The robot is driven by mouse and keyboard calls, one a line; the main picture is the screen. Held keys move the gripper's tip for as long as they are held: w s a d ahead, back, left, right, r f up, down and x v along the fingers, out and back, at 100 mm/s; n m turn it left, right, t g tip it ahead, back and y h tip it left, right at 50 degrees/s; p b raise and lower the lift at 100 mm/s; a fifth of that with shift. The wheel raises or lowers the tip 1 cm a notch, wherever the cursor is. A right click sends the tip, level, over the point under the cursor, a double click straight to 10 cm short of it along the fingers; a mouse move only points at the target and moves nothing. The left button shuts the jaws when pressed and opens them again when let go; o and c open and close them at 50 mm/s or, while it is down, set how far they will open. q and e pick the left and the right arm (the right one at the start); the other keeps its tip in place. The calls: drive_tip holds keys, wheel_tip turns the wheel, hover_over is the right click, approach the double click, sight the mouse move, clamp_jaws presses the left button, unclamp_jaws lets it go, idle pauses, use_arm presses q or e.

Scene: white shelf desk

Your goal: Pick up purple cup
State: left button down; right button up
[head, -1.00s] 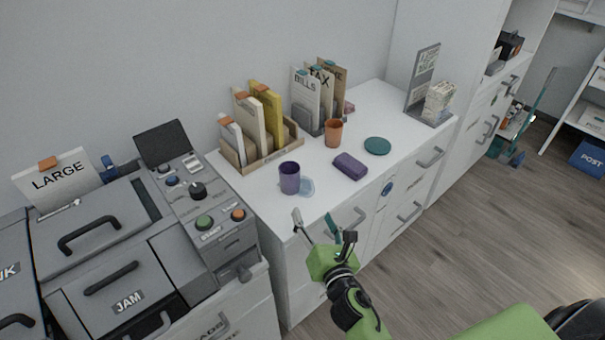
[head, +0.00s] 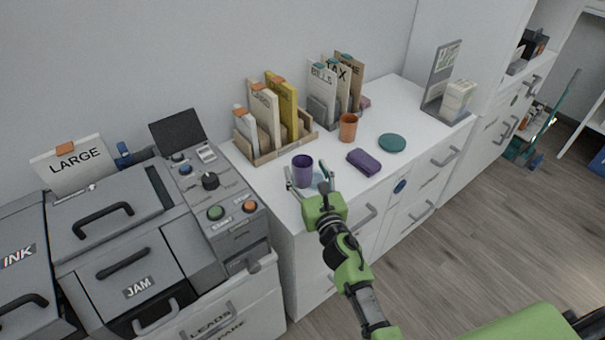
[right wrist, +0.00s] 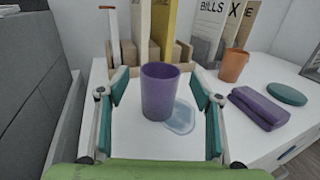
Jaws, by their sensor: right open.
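The purple cup (head: 302,171) stands upright on the white desk near its front left corner. In the right wrist view the purple cup (right wrist: 159,92) is straight ahead, centred between the fingers and slightly beyond their tips. My right gripper (head: 307,180) is open and empty at the desk's front edge, just in front of the cup. Its teal-padded fingers (right wrist: 160,88) are spread to either side in the right wrist view, apart from the cup. My left gripper is not in view.
A translucent blue disc (right wrist: 180,117) lies beside the cup. A purple case (head: 364,161), an orange cup (head: 348,127) and a teal disc (head: 391,143) lie to the right. A wooden file rack (head: 268,155) stands behind. A grey machine (head: 215,190) stands at left.

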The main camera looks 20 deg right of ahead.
sight(302, 164)
drive_tip(key=w, duration=0.4)
drive_tip(key=shift+f, duration=0.1)
drive_tip(key=c, duration=1.3)
